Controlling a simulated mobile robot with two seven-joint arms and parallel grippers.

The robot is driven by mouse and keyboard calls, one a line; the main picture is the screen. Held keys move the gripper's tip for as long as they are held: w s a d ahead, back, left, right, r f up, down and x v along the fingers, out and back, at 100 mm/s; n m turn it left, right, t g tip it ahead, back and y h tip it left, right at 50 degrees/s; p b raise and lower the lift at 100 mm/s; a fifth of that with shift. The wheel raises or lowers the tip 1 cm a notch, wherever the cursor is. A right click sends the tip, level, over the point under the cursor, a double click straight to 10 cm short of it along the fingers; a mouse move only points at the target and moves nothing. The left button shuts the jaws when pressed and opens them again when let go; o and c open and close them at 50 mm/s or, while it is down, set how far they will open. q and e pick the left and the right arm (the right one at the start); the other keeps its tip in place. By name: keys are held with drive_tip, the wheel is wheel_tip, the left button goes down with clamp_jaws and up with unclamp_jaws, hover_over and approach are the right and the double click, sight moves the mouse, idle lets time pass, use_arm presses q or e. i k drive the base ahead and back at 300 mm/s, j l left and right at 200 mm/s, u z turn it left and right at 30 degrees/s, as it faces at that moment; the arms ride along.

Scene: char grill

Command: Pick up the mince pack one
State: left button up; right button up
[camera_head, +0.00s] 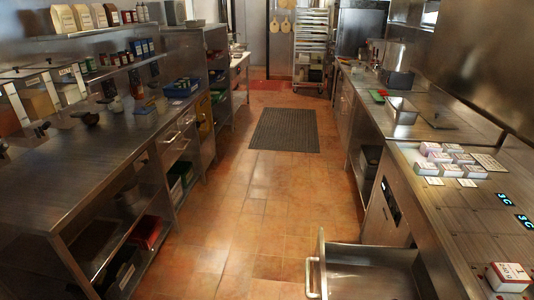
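Several small white and pink-red packs (445,158) stand grouped on the right counter (455,215). A single pack (508,278) with a white top, dark markings and red on its front sits nearer, at the lower right corner of the view. The print is too small to tell which pack is mince pack one. Neither my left gripper nor my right gripper shows in the head view.
An open steel drawer or door (368,275) juts into the aisle at the bottom. White cards (489,162) and glowing markings (503,199) are on the right counter. The tiled floor (235,210) is clear around a dark mat (285,130). Shelving lines the left.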

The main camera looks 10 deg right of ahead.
sight(506, 277)
drive_tip(key=i+j+z, duration=0.1)
drive_tip(key=z, duration=2.3)
